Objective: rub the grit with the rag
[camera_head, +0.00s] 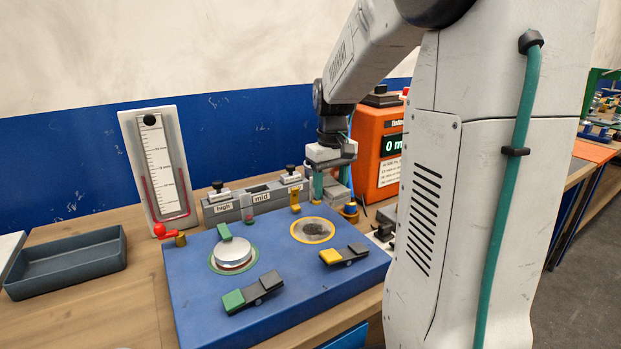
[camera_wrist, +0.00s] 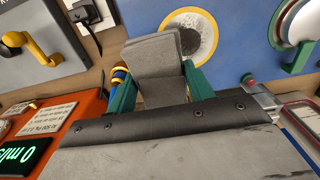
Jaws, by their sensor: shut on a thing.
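The grit is a dark grey patch (camera_head: 313,231) inside a yellow-rimmed ring on the blue board (camera_head: 210,315). In the wrist view the grit (camera_wrist: 203,36) shows in part; the rag covers some of the ring. My gripper (camera_head: 330,188) has green fingers and hangs behind the ring in the head view, near the board's back edge. It is shut on the folded grey rag (camera_wrist: 152,58), which sticks out past the fingertips. Contact between rag and board cannot be told.
A silver disc (camera_head: 233,252) in a green ring sits left of the grit. Green (camera_head: 252,292) and yellow (camera_head: 344,255) levers stand at the front. A labelled grey block (camera_head: 255,198) and an orange meter (camera_head: 376,150) stand behind. A dark tray (camera_head: 68,262) lies left.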

